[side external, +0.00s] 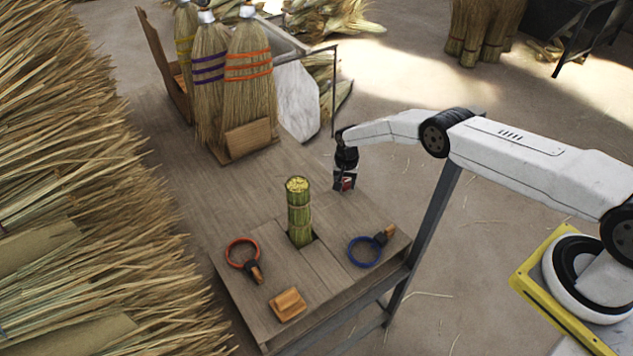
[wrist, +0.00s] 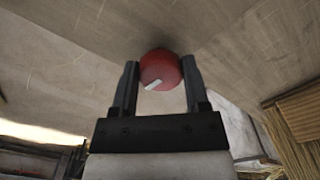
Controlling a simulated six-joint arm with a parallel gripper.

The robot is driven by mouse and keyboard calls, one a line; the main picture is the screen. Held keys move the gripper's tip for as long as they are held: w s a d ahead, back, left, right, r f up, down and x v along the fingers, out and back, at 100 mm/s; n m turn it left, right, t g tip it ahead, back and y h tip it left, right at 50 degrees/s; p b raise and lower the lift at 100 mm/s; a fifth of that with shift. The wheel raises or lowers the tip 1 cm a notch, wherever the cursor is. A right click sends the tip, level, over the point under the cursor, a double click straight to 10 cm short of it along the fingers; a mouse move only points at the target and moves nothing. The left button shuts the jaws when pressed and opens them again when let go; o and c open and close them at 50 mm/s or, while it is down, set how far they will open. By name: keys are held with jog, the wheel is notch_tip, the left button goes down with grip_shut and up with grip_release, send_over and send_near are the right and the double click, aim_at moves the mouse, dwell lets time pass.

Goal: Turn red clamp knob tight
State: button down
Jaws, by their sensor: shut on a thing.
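The red clamp knob (wrist: 161,69) is round, with a pale mark across its lower face. In the wrist view it sits between the two fingertips of my gripper (wrist: 159,78), which is shut on it. In the side view my gripper (side external: 344,186) points down at the back right edge of the wooden table, and a small bit of red shows between its fingers. The rest of the knob and whatever it is fixed to are hidden there. I cannot tell how tight the knob is.
An upright bundle of green stalks (side external: 299,212) stands in a slot in the table (side external: 323,268). A red ring tool (side external: 242,253), a blue ring tool (side external: 364,251) and a wooden block (side external: 287,305) lie around it. Finished brooms (side external: 249,85) stand behind; piled straw (side external: 80,190) fills the left.

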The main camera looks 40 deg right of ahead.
jog(key=shift+w+m, duration=0.1)
jog(key=shift+m, duration=0.2)
jog(key=shift+c, duration=0.4)
grip_release()
jog(key=shift+r, duration=0.15)
jog(key=shift+r, duration=3.75)
